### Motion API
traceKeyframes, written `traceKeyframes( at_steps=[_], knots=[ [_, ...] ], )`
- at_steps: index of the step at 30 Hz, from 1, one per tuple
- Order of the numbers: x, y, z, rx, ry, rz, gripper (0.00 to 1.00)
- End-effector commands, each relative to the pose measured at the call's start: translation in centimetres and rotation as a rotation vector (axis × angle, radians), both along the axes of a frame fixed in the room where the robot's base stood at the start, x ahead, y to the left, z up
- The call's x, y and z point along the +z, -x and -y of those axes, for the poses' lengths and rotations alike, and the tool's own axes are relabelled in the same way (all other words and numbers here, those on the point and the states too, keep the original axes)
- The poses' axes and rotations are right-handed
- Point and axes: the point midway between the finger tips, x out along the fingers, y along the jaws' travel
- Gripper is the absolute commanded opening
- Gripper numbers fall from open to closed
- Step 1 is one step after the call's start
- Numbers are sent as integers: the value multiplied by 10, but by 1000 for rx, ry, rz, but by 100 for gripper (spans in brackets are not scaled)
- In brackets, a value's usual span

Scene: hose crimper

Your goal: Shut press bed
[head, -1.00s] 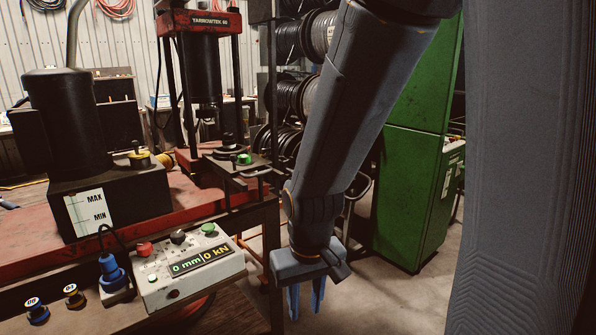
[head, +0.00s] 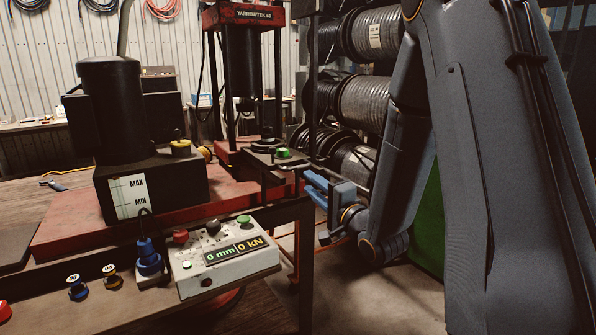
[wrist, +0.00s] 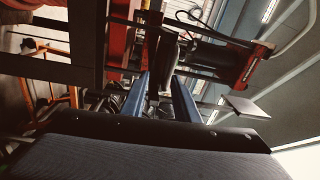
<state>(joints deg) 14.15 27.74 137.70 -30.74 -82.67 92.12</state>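The red-framed press (head: 245,17) stands at the back centre of the head view. Its dark press bed (head: 262,160) juts out from the frame toward the right, with a green-topped round part (head: 284,153) on it. A thin bar like a handle (head: 292,167) shows at its outer side. My gripper (head: 309,186) is just right of and slightly below the bed, fingers pointing left toward it. In the wrist view its two blue fingers (wrist: 160,82) are apart with nothing clearly held between them. I cannot tell whether a finger touches the bar.
A control box (head: 222,252) reading 0 mm and 0 kN sits at the bench front. A black pump with tank (head: 150,188) stands on the red base (head: 75,232) at left. Hose reels (head: 368,95) stand behind my arm. Open floor lies right of the bench.

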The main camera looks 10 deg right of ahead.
Motion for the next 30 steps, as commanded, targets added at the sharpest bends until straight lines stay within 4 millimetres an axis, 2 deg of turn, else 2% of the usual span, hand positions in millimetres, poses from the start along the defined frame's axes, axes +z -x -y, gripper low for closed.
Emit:
traceKeyframes(
  at_steps=[3, 7, 21, 30],
  knots=[
    [9, 2, 1, 29, -85, 45, 28],
    [15, -3, -2, 42, -115, 61, 28],
    [27, -62, -22, 41, -112, 60, 28],
    [27, -70, -24, 40, -112, 59, 28]
  ],
)
